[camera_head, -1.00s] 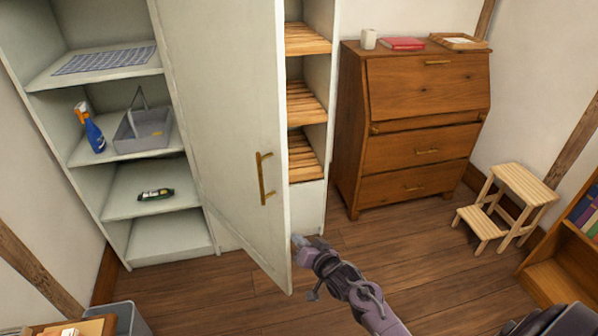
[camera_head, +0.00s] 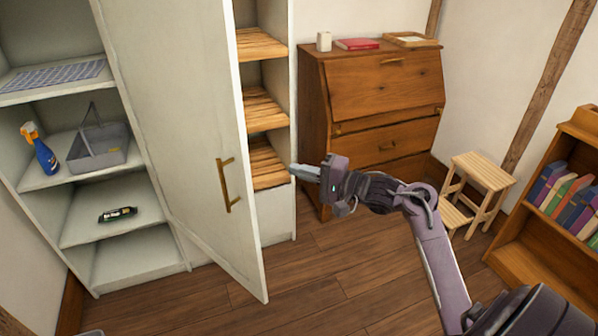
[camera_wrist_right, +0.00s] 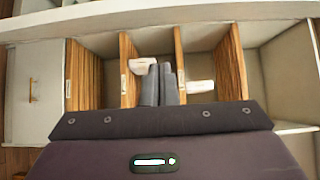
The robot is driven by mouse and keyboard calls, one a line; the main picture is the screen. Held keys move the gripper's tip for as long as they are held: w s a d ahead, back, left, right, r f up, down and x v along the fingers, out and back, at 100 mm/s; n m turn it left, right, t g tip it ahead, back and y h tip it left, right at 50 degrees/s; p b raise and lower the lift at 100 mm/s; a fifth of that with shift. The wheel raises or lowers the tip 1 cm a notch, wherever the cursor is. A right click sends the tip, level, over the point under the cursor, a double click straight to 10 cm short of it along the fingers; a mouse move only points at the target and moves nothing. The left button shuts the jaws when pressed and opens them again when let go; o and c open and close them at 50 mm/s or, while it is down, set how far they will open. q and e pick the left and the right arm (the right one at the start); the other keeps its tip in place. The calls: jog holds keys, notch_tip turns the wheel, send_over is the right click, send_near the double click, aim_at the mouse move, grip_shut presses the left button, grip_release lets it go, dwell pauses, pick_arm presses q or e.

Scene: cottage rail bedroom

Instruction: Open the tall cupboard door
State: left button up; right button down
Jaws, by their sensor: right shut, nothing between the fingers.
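The tall cupboard door (camera_head: 185,130) is pale grey-green and stands partly open, its free edge swung out into the room. Its brass handle (camera_head: 227,186) is on the outer face near that edge. Slatted wooden shelves (camera_head: 265,108) show inside the cupboard, right of the door. My right gripper (camera_head: 298,172) is shut and empty, in front of the cupboard opening on the inner side of the door, apart from the handle. In the right wrist view its closed fingers (camera_wrist_right: 160,85) point towards the wooden shelves (camera_wrist_right: 128,75). My left gripper is not in view.
Open shelves at left hold a blue spray bottle (camera_head: 40,150), a grey caddy (camera_head: 98,148) and a dark small item (camera_head: 118,214). A wooden bureau (camera_head: 375,95), step stool (camera_head: 470,190) and bookcase (camera_head: 550,215) stand to the right. The floor (camera_head: 345,270) in front is clear.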

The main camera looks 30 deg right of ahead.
jog(key=w+a+p, duration=0.3)
jog(key=w+a, duration=0.2)
jog(key=a, duration=0.2)
jog(key=shift+a, duration=0.2)
